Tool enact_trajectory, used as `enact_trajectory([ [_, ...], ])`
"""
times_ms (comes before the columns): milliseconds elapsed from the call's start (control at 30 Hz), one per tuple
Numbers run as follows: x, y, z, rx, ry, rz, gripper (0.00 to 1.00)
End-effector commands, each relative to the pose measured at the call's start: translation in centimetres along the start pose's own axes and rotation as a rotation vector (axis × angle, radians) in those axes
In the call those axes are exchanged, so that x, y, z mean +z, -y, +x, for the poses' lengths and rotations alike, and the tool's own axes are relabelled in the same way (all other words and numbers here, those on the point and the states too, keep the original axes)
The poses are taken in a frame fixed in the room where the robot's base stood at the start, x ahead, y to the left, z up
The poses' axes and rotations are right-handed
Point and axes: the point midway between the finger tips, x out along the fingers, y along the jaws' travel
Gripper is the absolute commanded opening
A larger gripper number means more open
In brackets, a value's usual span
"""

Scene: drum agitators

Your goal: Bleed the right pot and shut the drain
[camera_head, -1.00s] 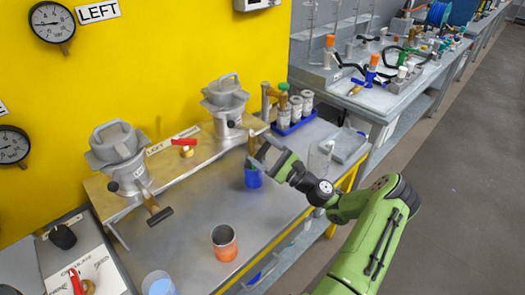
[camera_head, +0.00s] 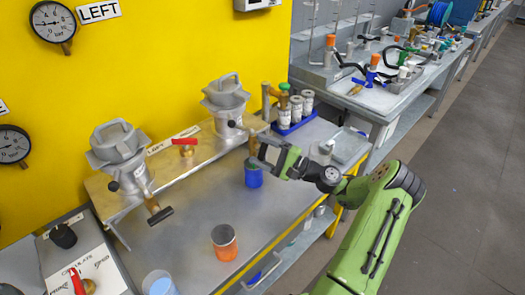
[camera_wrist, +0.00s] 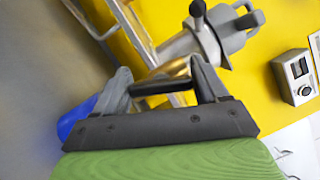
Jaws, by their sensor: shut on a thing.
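A brass drain stem with a black crossbar handle (camera_wrist: 160,87) comes out toward me. My gripper (camera_head: 262,156) is shut on that crossbar, one finger at each end in the wrist view (camera_wrist: 163,86). A blue cup (camera_head: 253,178) stands on the bench just below the gripper, its edge showing in the wrist view (camera_wrist: 75,119). My gripper hides much of the drain, and I cannot see whether anything flows.
The left pot (camera_head: 121,158) has a similar black-bar drain handle (camera_head: 160,215). A red-handled valve (camera_head: 186,146) sits between the pots. An orange cup (camera_head: 224,243) and a pale blue-filled cup (camera_head: 159,284) stand at the front. A blue tray (camera_head: 293,127) of jars is behind right.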

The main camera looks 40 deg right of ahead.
Motion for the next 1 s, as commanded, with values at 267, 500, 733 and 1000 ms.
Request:
enact_trajectory([
  [267, 0.0, -0.1, 0.0, 0.006, -0.001, -0.006, 0.42],
  [500, 0.0, -0.1, 0.0, 0.006, -0.001, -0.005, 0.85],
  [733, 0.0, -0.1, 0.0, 0.004, -0.001, -0.005, 0.94],
  [1000, -0.1, 0.1, -2.6, 0.002, -0.007, -0.005, 0.94],
])
